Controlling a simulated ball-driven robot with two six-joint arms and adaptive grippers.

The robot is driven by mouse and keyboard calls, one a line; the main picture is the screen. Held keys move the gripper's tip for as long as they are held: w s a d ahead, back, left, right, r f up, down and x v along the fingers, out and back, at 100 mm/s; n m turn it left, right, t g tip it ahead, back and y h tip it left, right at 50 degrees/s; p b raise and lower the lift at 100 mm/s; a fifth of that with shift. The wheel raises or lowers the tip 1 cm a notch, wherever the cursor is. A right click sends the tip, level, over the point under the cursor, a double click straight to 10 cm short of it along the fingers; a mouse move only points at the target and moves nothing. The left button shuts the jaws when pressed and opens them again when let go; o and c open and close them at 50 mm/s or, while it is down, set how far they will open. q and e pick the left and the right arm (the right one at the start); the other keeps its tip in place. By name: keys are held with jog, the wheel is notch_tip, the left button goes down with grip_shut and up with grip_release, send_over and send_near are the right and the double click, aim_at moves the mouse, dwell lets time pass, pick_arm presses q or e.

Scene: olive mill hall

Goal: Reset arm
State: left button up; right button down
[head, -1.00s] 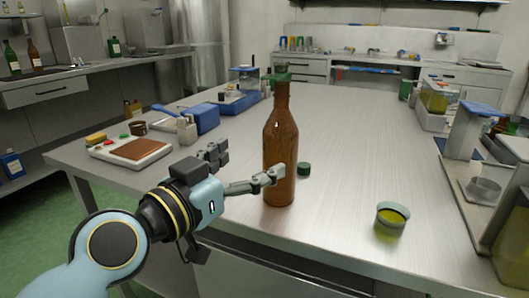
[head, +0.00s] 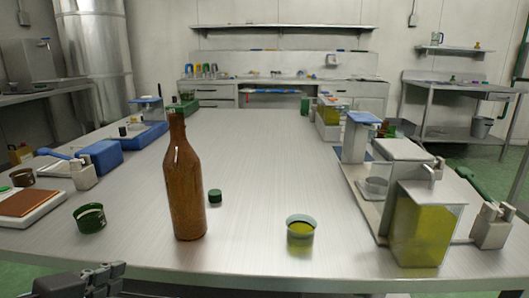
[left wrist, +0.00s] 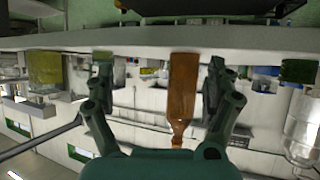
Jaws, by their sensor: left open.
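My left gripper (head: 95,280) shows at the bottom left edge of the head view, low at the table's front edge. It is apart from the brown bottle (head: 185,195), which stands upright on the table. In the left wrist view, which is upside down, my left gripper (left wrist: 160,65) is open with its fingers spread. The bottle (left wrist: 183,90) shows beyond and between the fingers, untouched. My right gripper is in neither view.
A green cap (head: 215,196) lies right of the bottle. A dark green cup (head: 89,218) stands to its left and a cup of yellow-green liquid (head: 300,228) to its right. A clear container (head: 424,225) stands at the right. The table's middle (head: 260,140) is clear.

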pick_arm(q)
jog(key=s+a+f+n+g+y, duration=0.25)
jog(key=s+a+f+g, duration=0.2)
jog(key=s, duration=0.35)
jog(key=s+a+f+n+g+y, duration=0.1)
jog(key=s+a+f+g+y, duration=0.3)
jog(key=s, duration=0.4)
jog(key=s+a+f+g, duration=0.1)
jog(key=s+a+f, duration=0.1)
jog(key=f, duration=1)
jog(key=s+a+f, duration=0.1)
jog(key=a+f, duration=0.1)
jog(key=f, duration=1.1)
jog(key=s+f+g, duration=0.1)
jog(key=s+f, duration=1.4)
jog(key=s, duration=0.4)
jog(key=shift+a+h, duration=0.3)
jog(key=shift+h, duration=0.15)
